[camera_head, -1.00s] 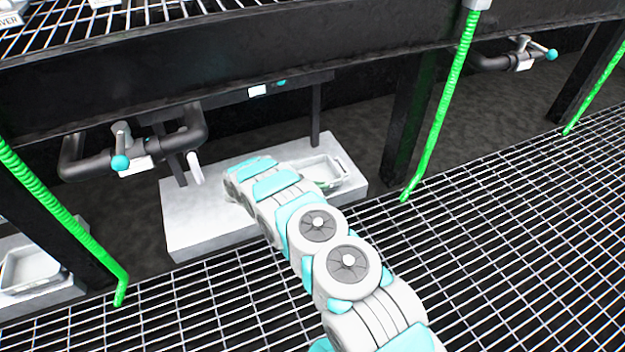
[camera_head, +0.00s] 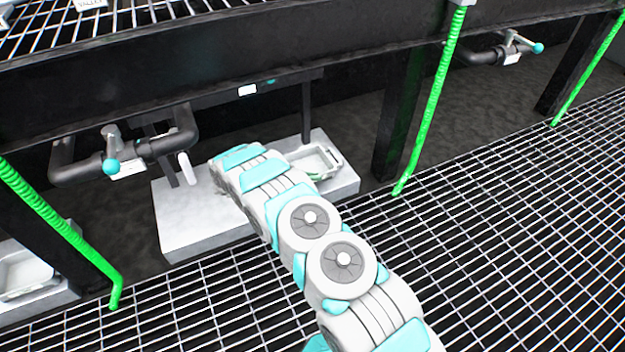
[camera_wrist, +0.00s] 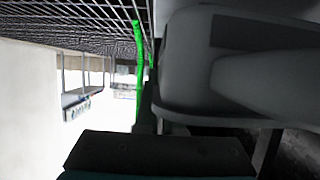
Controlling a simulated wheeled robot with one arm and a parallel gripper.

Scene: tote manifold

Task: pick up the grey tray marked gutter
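A grey tray (camera_head: 322,163) sits on the right part of a pale block under the dark beam in the head view. My arm crosses in front of its left end, and no marking on it is readable. A second light tray (camera_head: 28,272) is partly in view at the lower left, its label not readable. My arm's far end hangs over the pale block, left of the first tray, and hides my fingers there. In the wrist view a dark blunt part (camera_wrist: 160,155) and a large grey shape (camera_wrist: 235,65) fill the near field. I cannot tell whether my gripper holds anything.
The pale block (camera_head: 200,225) stands beside the floor grating (camera_head: 480,220). A pipe with a teal-knobbed valve (camera_head: 112,165) is left of my arm. Green hoses (camera_head: 440,100) hang right and left (camera_head: 60,220). Dark posts (camera_head: 398,120) and the overhead beam (camera_head: 200,65) limit room.

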